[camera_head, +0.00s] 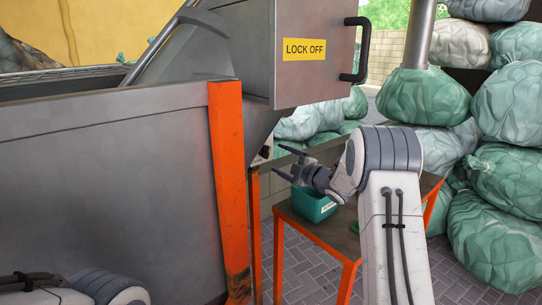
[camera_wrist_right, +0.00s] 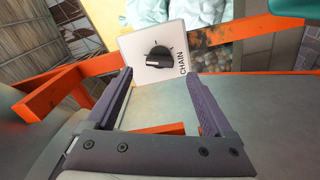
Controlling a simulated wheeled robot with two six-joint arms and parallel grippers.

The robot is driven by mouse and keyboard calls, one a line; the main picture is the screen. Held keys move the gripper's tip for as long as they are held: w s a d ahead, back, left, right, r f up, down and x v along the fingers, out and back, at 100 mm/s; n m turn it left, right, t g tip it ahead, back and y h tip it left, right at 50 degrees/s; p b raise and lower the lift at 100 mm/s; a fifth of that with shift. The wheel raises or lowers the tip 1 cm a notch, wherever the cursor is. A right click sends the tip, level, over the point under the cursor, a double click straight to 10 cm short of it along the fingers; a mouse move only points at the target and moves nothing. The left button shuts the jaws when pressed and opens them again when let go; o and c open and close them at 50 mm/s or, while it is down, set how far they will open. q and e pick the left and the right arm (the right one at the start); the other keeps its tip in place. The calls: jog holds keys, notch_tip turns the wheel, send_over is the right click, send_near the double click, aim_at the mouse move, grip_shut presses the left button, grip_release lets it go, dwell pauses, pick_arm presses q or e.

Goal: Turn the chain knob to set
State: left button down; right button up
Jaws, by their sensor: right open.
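The chain knob (camera_wrist_right: 158,58) is a black rotary knob on a pale plate marked CHAIN, seen in the right wrist view. Its pointer is turned toward the left of that picture, and tick marks sit around it. My right gripper (camera_wrist_right: 160,100) is open, its two fingers apart below the plate in that view, with the knob ahead between them and not touched. In the head view my right gripper (camera_head: 277,160) is beside the orange post, and the knob cannot be made out there. Part of my left arm shows at the lower left, but its gripper is out of view.
A grey box marked LOCK OFF (camera_head: 315,50) with a black handle hangs above my right gripper. An orange post (camera_head: 229,180) stands left of it. A green bin (camera_head: 314,205) sits on a table (camera_head: 338,232) below. Stacked sacks (camera_head: 505,190) fill the right.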

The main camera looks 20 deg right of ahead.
aim_at(269, 153)
jog(key=x, duration=0.5)
jog(key=shift+w+a, duration=0.1)
jog(key=shift+w, duration=0.05)
grip_shut()
